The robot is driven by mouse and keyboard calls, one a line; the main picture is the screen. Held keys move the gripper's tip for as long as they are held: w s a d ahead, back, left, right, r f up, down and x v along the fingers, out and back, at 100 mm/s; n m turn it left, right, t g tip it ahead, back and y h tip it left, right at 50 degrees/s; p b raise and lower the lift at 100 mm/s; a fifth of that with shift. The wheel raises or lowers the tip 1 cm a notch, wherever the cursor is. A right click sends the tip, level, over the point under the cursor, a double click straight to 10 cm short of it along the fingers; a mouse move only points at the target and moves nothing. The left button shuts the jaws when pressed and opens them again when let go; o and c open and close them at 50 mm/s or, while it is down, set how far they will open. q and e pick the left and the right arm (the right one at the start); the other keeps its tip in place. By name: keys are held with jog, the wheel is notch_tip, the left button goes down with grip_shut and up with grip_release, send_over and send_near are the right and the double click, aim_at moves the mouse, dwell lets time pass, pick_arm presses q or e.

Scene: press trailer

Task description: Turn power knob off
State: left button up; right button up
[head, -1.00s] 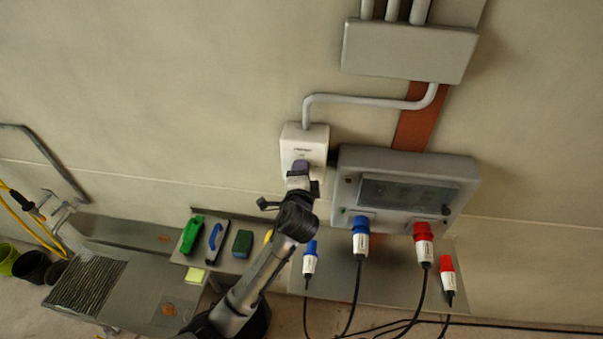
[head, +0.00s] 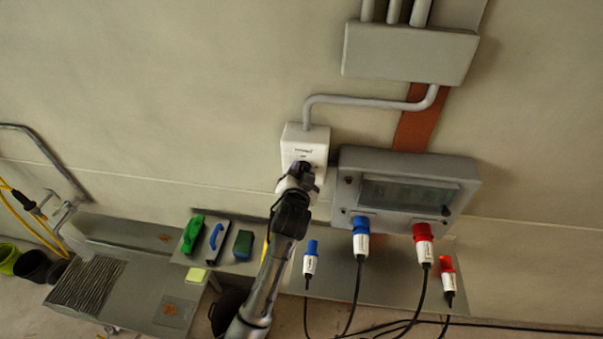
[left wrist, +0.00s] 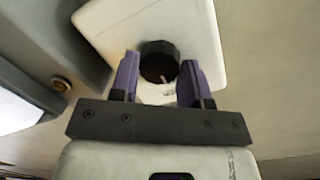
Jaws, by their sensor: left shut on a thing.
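The power knob (left wrist: 159,60) is a round dark knob with a pale mark on the front of a white switch box (head: 305,138) on the wall. The box also shows in the left wrist view (left wrist: 185,18). My left gripper (left wrist: 159,75) has its two purple fingers on either side of the knob and is shut on it. In the head view my left gripper (head: 304,168) is at the lower part of the box and hides the knob. My right gripper is not in view.
A grey panel (head: 405,165) with a dark window stands close right of the switch box. Blue and red plugs (head: 423,240) with hanging cables are below it. The wall left of the box is clear.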

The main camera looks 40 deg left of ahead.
pick_arm(q)
jog(key=shift+n, duration=0.3)
dwell(0.4)
jog(key=o, duration=0.9)
jog(key=shift+s, duration=0.1)
jog(key=shift+s+d, duration=0.2)
jog(key=shift+s, duration=0.05)
jog(key=shift+b+v, duration=0.8)
jog(key=shift+v, duration=2.55)
